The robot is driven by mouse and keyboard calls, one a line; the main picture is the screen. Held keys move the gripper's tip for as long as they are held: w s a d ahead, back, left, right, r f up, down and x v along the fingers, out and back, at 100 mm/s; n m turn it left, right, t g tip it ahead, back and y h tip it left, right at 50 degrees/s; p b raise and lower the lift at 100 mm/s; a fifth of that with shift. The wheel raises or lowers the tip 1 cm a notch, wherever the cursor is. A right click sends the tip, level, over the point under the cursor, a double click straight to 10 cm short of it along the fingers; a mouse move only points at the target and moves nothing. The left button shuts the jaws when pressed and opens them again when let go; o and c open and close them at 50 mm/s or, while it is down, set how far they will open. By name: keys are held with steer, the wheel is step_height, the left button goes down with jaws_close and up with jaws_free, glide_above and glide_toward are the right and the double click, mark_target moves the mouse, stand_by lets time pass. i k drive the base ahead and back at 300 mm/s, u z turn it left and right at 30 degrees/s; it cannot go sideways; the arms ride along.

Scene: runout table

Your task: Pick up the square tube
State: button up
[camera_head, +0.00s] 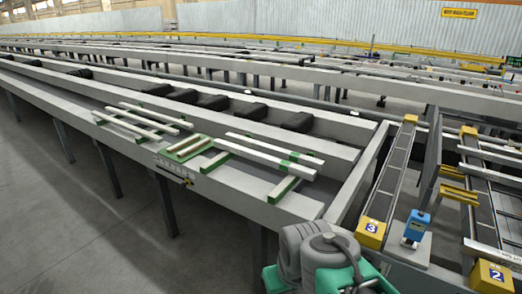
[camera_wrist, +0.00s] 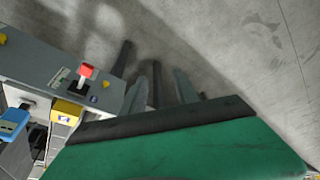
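Several long pale tubes lie on green supports on the runout table (camera_head: 45,93) in the head view. One pair is at the left, a rear tube (camera_head: 155,117) and a front tube (camera_head: 128,124). Another pair is at the right, a rear tube (camera_head: 270,146) and a front tube (camera_head: 262,157). They are too small to tell which is the square tube. My arm shows at the bottom of the head view, apart from the tubes. The wrist view shows no tube.
A green support (camera_head: 186,148) lies between the pairs. Dark blocks (camera_head: 214,102) sit in the trough behind. Yellow-ended rails, one marked 3 (camera_head: 370,234), and a blue device (camera_head: 416,225) stand at the right.

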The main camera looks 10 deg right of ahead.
mark_target(306, 173)
steer(key=u, duration=0.5)
steer(key=i, duration=2)
steer(key=u, duration=0.1)
